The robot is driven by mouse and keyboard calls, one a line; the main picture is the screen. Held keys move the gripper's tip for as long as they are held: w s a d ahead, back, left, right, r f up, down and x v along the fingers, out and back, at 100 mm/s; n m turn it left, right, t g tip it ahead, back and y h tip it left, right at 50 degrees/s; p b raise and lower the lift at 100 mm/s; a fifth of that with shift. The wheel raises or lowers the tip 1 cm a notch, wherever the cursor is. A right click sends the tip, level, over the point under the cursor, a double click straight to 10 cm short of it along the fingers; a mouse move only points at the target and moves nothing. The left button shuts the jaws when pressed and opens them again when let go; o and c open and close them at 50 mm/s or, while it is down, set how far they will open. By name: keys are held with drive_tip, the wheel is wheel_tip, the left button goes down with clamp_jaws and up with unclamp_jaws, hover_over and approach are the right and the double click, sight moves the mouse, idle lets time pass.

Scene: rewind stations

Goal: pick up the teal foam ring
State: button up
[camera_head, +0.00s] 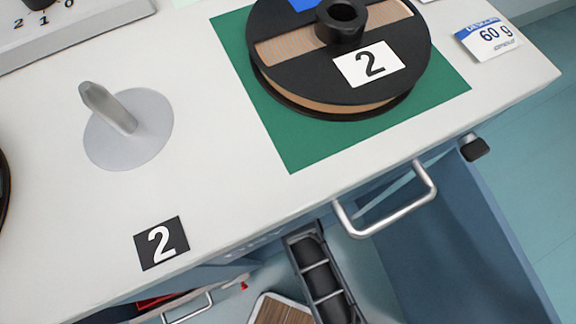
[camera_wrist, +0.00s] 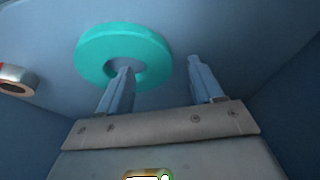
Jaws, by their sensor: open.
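The teal foam ring (camera_wrist: 98,42) lies on a blue-grey surface near the top of the wrist view. It is flat, with a round hole in its middle. My gripper (camera_wrist: 158,66) is open, its two fingers apart with nothing between them. In the picture the left fingertip overlaps the ring's hole and its lower edge; the right finger is to the right of the ring. I cannot tell whether the left finger is inside the hole or only in front of it. The ring does not show in the head view.
Blue walls rise beside my gripper in the wrist view. A silver and red roll (camera_wrist: 16,80) lies at the left. In the head view, a white counter (camera_head: 60,220) holds a black reel (camera_head: 290,80) on a green mat (camera_head: 300,150) and a metal post (camera_head: 108,105). An open blue drawer (camera_head: 430,260) has a metal handle.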

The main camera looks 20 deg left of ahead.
drive_tip(key=shift+x, duration=1.15)
drive_tip(key=c, duration=1.1)
drive_tip(key=shift+r, duration=0.1)
